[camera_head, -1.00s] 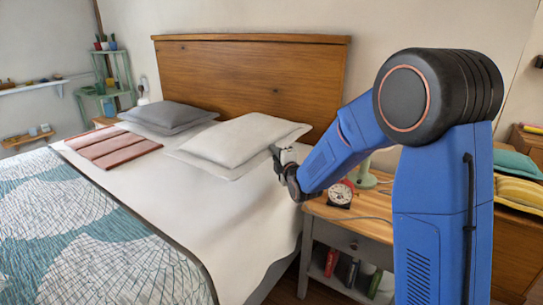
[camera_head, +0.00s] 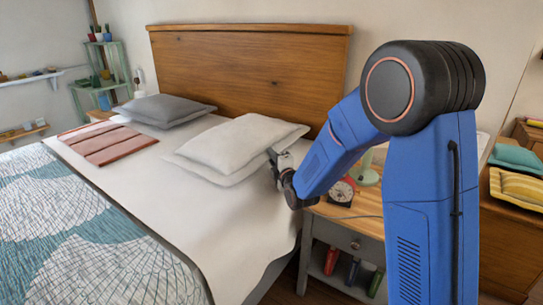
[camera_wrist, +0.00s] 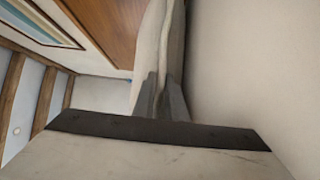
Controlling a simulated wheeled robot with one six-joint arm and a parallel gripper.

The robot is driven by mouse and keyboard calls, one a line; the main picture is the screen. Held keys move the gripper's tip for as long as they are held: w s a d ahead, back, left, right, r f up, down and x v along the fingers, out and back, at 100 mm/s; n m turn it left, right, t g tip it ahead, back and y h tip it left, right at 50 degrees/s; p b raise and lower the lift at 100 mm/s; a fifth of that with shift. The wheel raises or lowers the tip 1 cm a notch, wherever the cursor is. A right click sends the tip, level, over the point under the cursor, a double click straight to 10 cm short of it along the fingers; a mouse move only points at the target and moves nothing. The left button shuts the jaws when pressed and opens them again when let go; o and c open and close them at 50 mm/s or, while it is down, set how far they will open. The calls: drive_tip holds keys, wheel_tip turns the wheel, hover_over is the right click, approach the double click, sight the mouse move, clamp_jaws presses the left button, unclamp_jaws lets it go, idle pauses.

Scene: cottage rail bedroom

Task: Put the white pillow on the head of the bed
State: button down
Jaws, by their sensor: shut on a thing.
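The white pillow (camera_head: 238,142) lies on the bed near the headboard, right of the grey pillow. A flatter white layer shows under its front edge. My gripper (camera_head: 273,157) is at the pillow's right front edge, shut on it. In the wrist view, the two grey fingers (camera_wrist: 161,97) close on the pale pillow edge (camera_wrist: 172,38). The bed (camera_head: 205,220) has a white sheet here and a wooden headboard (camera_head: 250,75) behind the pillows. The exact pinch is small in the head view.
A grey pillow (camera_head: 163,108) and a folded red blanket (camera_head: 105,143) lie to the left. The nightstand (camera_head: 340,236) with a clock (camera_head: 341,192) and a green lamp (camera_head: 367,172) stands close beneath my arm. A patterned teal cover (camera_head: 70,235) spreads over the bed's foot.

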drive_tip(key=shift+f, duration=0.25)
drive_tip(key=c, duration=1.8)
unclamp_jaws()
drive_tip(key=shift+r, duration=0.45)
drive_tip(key=s+d+r+m+g+h, duration=0.1)
drive_tip(key=s+d+m+g+h, duration=0.15)
drive_tip(key=s+d+m, duration=0.75)
drive_tip(key=s+d+r+m+g+h, duration=0.15)
drive_tip(key=s+d+g, duration=0.35)
drive_tip(key=s, duration=1.1)
drive_tip(key=s+d+m+g, duration=0.2)
drive_tip(key=s+m, duration=0.3)
drive_tip(key=s, duration=0.7)
drive_tip(key=s+d+m+g+h, duration=0.1)
drive_tip(key=s+d+m+g, duration=0.2)
drive_tip(key=s, duration=0.9)
drive_tip(key=shift+s+d+f+m, duration=0.3)
drive_tip(key=shift+s+d+m, duration=0.1)
drive_tip(key=shift+d+m, duration=0.7)
